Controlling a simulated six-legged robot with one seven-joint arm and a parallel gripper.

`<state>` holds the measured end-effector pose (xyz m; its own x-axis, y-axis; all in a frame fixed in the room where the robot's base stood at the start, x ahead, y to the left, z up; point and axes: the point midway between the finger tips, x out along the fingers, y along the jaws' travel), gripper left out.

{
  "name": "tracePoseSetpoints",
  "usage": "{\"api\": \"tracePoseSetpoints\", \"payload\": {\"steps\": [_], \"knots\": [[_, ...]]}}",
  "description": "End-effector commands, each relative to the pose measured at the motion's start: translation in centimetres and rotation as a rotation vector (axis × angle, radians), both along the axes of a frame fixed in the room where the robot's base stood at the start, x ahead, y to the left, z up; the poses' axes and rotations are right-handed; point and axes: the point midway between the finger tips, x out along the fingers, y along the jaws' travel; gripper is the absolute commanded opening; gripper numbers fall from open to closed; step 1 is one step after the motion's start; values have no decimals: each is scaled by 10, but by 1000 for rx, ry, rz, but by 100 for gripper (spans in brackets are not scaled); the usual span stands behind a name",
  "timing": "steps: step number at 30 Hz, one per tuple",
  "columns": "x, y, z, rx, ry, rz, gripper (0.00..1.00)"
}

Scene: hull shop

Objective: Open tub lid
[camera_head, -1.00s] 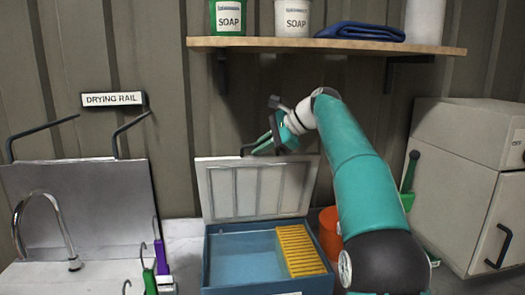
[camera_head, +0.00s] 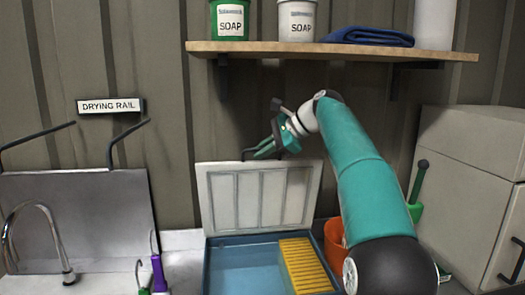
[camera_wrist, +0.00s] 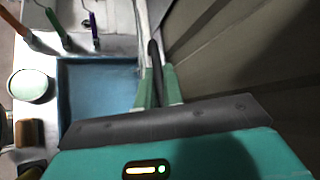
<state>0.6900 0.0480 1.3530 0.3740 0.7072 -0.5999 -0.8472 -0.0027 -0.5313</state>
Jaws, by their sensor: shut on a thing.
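The blue tub (camera_head: 240,262) stands on the counter with its pale lid (camera_head: 258,196) raised, standing roughly upright along the tub's back edge. A yellow ribbed block (camera_head: 305,265) sits inside at the right; the rest of the inside looks empty. My gripper (camera_head: 262,152) is at the lid's top edge, shut on the dark lid handle (camera_head: 248,153). In the wrist view the green fingers (camera_wrist: 160,88) close around the dark handle bar (camera_wrist: 154,58), with the blue tub (camera_wrist: 62,95) below to the left.
A wooden shelf (camera_head: 330,48) with soap pots (camera_head: 230,18) and a folded blue cloth (camera_head: 372,36) hangs above my arm. An orange container (camera_head: 334,240) stands right of the tub, a pale cabinet (camera_head: 455,195) further right.

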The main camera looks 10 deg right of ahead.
Motion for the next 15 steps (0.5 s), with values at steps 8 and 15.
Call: {"api": "tracePoseSetpoints", "payload": {"steps": [8,15], "knots": [[1,1,1,0,-1,2,31],[2,0,1,0,0,0,31]]}}
